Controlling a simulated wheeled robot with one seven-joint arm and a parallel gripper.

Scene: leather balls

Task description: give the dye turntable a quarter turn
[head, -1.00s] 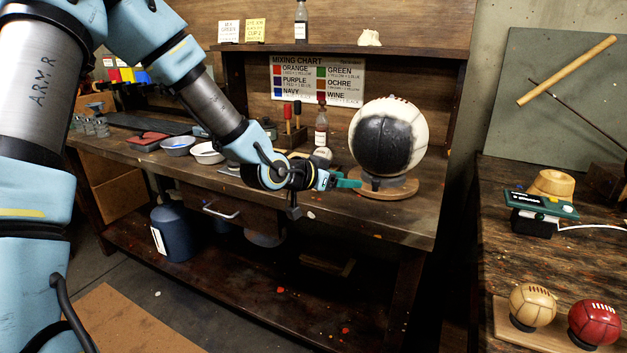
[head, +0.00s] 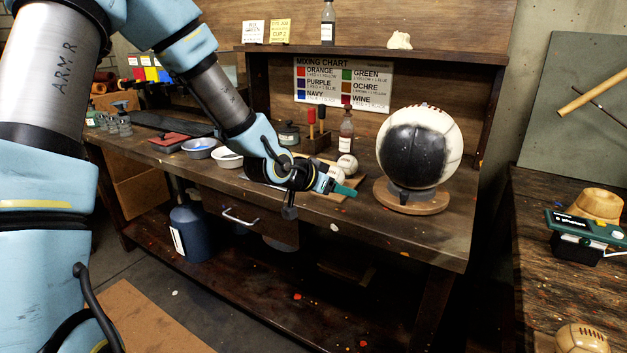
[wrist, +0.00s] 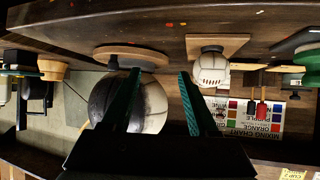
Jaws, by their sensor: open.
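The turntable (head: 412,205) is a round wooden disc near the right front of the bench. A large cream leather ball with a black patch (head: 418,150) sits on a dark stand on it. My gripper (head: 348,189) is just left of the turntable with its teal fingers apart, and a small gap shows between them and the disc. In the wrist view, which is upside down, the fingers (wrist: 160,76) reach toward the ball (wrist: 152,108). The turntable (wrist: 128,54) shows at the upper left there. The fingers hide part of the ball and hold nothing.
A small white ball (head: 347,164) on a board is behind my gripper. A bottle (head: 346,132) and a rack of red- and black-handled tools (head: 316,138) stand further back. Bowls (head: 199,148) sit to the left. The bench front right of my gripper is fairly clear.

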